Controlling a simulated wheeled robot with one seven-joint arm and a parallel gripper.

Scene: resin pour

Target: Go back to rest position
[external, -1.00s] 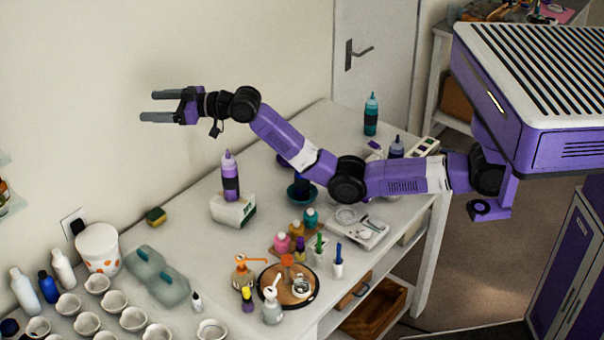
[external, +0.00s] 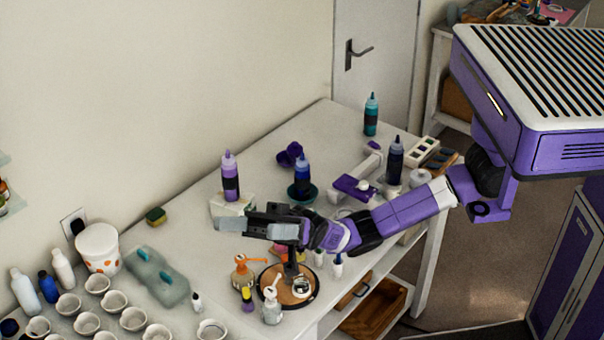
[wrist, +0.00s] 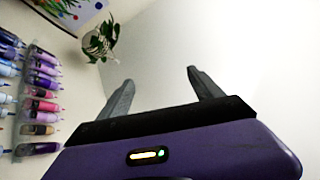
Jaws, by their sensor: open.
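My gripper (external: 243,226) is above the work table (external: 310,125) in the external view, in front of a white block with a purple squeeze bottle (external: 230,176). It points left and its fingers are apart and empty. In the wrist view the two fingers (wrist: 157,92) are spread with only pale wall between them.
A dark blue bottle (external: 302,174) stands in a teal bowl behind my arm. White cups (external: 98,284) and a spotted bucket (external: 98,247) fill the table's left end. In the wrist view, a rack of coloured tubes (wrist: 40,95) and a plant (wrist: 98,42) are at the left.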

